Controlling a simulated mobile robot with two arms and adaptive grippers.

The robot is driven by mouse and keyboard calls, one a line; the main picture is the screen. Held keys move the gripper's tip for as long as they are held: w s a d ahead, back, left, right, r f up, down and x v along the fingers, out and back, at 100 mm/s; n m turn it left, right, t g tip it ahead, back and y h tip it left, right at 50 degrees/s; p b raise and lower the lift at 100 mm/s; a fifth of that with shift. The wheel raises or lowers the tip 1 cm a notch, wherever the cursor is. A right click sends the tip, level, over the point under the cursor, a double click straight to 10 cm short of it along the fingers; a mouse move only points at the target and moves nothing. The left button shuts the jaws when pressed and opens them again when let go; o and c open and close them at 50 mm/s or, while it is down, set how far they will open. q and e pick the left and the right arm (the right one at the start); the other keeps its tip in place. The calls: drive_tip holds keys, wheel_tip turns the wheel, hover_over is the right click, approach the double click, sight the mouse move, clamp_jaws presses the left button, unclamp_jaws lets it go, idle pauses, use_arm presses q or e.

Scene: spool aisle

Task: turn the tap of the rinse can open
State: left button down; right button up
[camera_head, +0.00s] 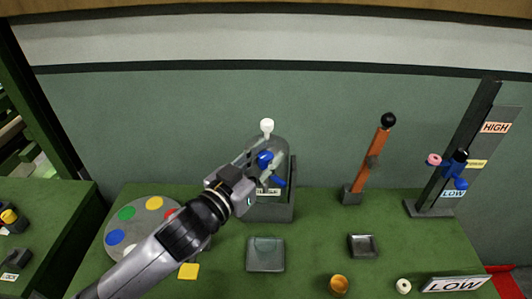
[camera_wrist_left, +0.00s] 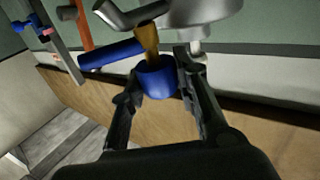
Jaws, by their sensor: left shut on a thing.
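The rinse can (camera_head: 281,150) is a grey can with a white knob on top, standing in a dark holder behind my left gripper (camera_head: 257,170). Its tap shows blue parts (camera_head: 265,158) at the fingers. In the left wrist view, a blue round end (camera_wrist_left: 157,80) on a brass stem (camera_wrist_left: 148,42) sits between the fingertips of my left gripper (camera_wrist_left: 160,88), which is shut on it. A blue bar (camera_wrist_left: 112,53) sticks out to the left beside the stem. My gripper and wrist hide part of the can and its holder. My right gripper is not in view.
A round palette (camera_head: 118,214) with coloured spots lies left, partly under my arm. A dark square tray (camera_head: 265,254) lies in front of the can. An orange lever (camera_head: 369,160) and a post with HIGH and LOW labels (camera_head: 467,150) stand to the right.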

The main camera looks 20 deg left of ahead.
use_arm(q)
drive_tip(key=m+g+h+p, duration=0.1)
drive_tip(key=m+h, duration=0.1)
drive_tip(key=m+g+h+p, duration=0.1)
drive_tip(key=h, duration=0.2)
drive_tip(key=shift+w+a+r+m+g, duration=0.1)
drive_tip(key=shift+r+m+g, duration=0.05)
drive_tip(key=shift+m+g, duration=0.25)
drive_tip(key=shift+m+g+h, duration=0.5)
drive_tip(key=shift+h, duration=0.2)
drive_tip(key=shift+m+g+h+p, duration=0.3)
drive_tip(key=shift+h, duration=0.1)
drive_tip(key=c, duration=1.2)
unclamp_jaws()
drive_tip(key=shift+f, duration=0.2)
